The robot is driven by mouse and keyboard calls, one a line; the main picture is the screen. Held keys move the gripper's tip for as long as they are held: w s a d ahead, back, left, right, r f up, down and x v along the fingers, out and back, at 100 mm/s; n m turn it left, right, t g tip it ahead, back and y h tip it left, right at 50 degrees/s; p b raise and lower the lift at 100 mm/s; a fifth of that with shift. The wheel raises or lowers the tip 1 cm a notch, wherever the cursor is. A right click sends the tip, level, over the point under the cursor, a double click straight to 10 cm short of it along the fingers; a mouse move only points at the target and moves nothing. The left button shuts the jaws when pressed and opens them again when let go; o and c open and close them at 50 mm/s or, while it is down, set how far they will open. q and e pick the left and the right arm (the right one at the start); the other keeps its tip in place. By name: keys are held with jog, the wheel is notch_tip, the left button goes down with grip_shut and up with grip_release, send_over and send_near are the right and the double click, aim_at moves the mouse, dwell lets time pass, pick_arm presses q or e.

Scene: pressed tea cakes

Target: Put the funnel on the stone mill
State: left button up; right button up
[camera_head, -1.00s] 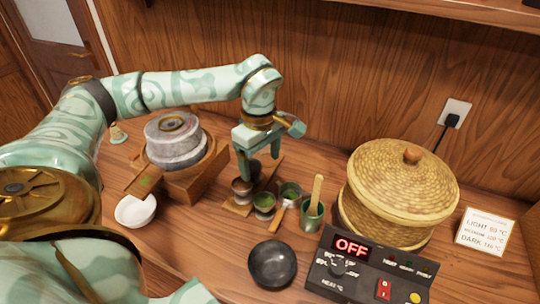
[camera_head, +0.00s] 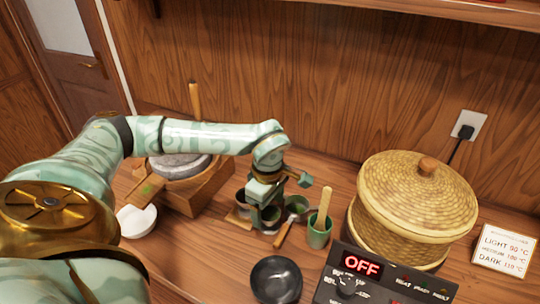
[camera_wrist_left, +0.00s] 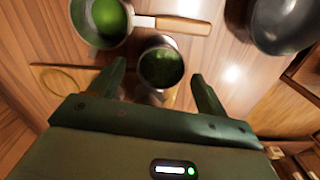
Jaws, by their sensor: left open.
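The stone mill (camera_head: 180,165) is a round grey stone on a wooden base, left of centre in the head view. My left forearm hides its upper part. My left gripper (camera_head: 263,205) is open and points down over small metal cups on a wooden board. In the left wrist view, a metal cup with a dark green inside (camera_wrist_left: 161,66) lies in the gap between the open fingers (camera_wrist_left: 158,86). I cannot tell whether the fingers touch it. A second cup (camera_head: 241,212) is beside it. I cannot make out for sure which piece is the funnel. My right gripper is out of view.
A wooden-handled strainer (camera_head: 298,203) holding something green, a green cup with a wooden stick (camera_head: 319,235) and a black bowl (camera_head: 276,280) stand close by. A woven basket (camera_head: 415,195) and a control box (camera_head: 385,278) reading OFF are at right. A white bowl (camera_head: 137,222) is left.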

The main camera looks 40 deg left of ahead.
aim_at(268, 212)
pick_arm(q)
notch_tip(268, 212, down, 5)
jog(key=shift+r+b, duration=0.2)
jog(key=shift+b, duration=0.45)
jog(key=shift+r, duration=0.1)
jog(key=shift+c, duration=0.6)
jog(key=c, duration=1)
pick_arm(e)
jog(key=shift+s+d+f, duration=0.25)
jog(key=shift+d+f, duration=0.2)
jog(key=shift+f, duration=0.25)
pick_arm(q)
jog(key=shift+r, duration=0.1)
jog(key=shift+c, duration=0.2)
